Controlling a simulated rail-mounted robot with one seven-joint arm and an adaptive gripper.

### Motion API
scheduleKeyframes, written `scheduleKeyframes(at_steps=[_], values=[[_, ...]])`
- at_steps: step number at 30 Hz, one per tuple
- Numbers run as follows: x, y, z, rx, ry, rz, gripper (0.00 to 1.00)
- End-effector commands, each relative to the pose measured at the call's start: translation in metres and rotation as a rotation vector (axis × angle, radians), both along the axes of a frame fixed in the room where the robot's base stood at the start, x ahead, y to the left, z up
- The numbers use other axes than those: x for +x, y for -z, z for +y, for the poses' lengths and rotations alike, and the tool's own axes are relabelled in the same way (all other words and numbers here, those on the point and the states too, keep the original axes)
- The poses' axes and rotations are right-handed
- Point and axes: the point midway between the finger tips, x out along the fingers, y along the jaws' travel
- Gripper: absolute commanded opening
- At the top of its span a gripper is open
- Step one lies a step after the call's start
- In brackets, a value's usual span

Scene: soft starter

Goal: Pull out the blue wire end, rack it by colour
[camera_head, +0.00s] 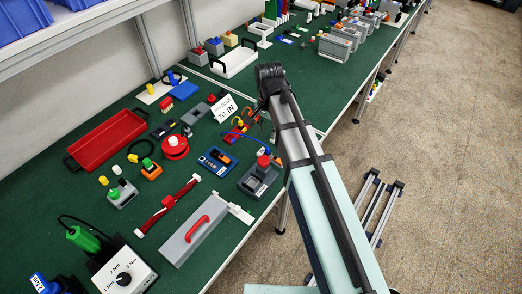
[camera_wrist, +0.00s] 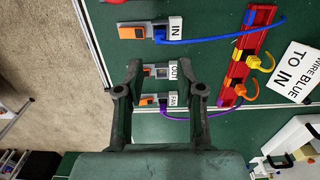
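In the wrist view, my gripper (camera_wrist: 167,80) is open and empty, its two dark fingers on either side of the OUT and FAN terminals (camera_wrist: 155,71). The blue wire (camera_wrist: 205,40) runs from the IN terminal (camera_wrist: 132,32), where its end appears seated, toward the upper right past the red rack (camera_wrist: 233,73). The rack carries blue, yellow and orange pieces. A purple wire (camera_wrist: 215,113) leads from the FAN terminal toward the rack's lower end. In the head view, my gripper (camera_head: 270,75) is over the bench's front edge; its fingers are hard to make out.
A white sign (camera_wrist: 294,72) reading "WIRE BLUE TO IN" stands right of the rack. In the head view, a red tray (camera_head: 106,140) and several devices crowd the green bench (camera_head: 150,225).

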Motion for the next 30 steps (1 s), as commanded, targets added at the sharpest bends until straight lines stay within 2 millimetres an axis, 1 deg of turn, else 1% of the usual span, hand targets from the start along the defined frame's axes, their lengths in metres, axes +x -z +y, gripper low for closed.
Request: scheduleKeyframes(at_steps=[1,8,15,21,25,30], values=[[0.0,0.006,0.0,0.001,-0.001,-0.001,0.38],[0.0,0.032,0.0,0.002,-0.002,0.0,0.38],[0.0,0.064,0.0,0.002,-0.003,0.0,0.38],[0.0,0.085,0.0,0.003,-0.003,-0.001,0.38],[0.0,0.093,0.0,0.002,-0.004,0.0,0.38],[0.0,0.096,0.0,0.003,-0.004,-0.001,0.38]])
